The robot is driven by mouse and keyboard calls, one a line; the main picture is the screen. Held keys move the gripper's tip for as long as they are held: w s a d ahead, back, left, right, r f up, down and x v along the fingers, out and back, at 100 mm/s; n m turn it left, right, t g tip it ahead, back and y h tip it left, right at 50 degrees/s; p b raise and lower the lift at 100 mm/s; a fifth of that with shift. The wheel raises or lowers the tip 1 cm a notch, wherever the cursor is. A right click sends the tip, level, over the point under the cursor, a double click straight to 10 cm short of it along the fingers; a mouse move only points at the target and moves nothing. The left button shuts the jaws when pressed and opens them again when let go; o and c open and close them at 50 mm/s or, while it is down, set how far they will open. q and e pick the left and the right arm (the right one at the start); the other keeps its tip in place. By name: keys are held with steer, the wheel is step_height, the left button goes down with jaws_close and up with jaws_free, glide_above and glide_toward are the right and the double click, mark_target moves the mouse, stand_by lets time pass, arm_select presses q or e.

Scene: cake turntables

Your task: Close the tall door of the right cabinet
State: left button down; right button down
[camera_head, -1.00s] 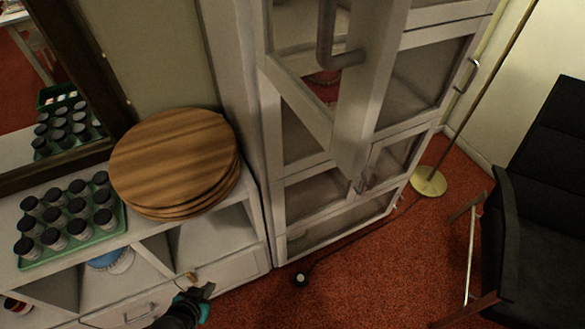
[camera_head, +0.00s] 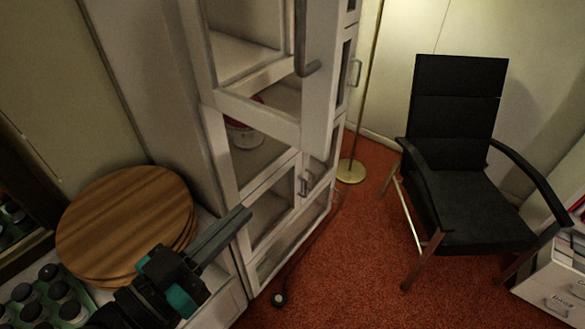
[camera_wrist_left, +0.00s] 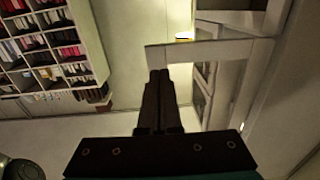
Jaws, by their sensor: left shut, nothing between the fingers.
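The tall white cabinet (camera_head: 225,160) stands left of centre in the head view. Its tall door (camera_head: 318,85) hangs open toward me, with a metal handle (camera_head: 305,62) on its stile. My left gripper (camera_head: 243,214) is shut and empty, below and left of the door's lower edge in that picture. In the left wrist view the shut fingers (camera_wrist_left: 158,76) point toward a pale frame (camera_wrist_left: 205,50), which looks like part of the door; I cannot tell whether they touch. My right gripper is not in view.
Round wooden boards (camera_head: 125,220) and dark-lidded jars (camera_head: 45,295) sit on the low unit at left. A black armchair (camera_head: 455,160) stands at right, and a brass lamp base (camera_head: 351,171) beyond the cabinet. Red carpet (camera_head: 350,260) between is mostly clear.

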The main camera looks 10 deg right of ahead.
mark_target(306, 151)
arm_select(q)
steer(key=p+x, duration=0.1)
steer(key=x, duration=1.3)
steer(key=shift+s+d+r+p, duration=0.1)
steer(key=shift+d+r+p, duration=0.1)
steer(key=shift+p, duration=0.2)
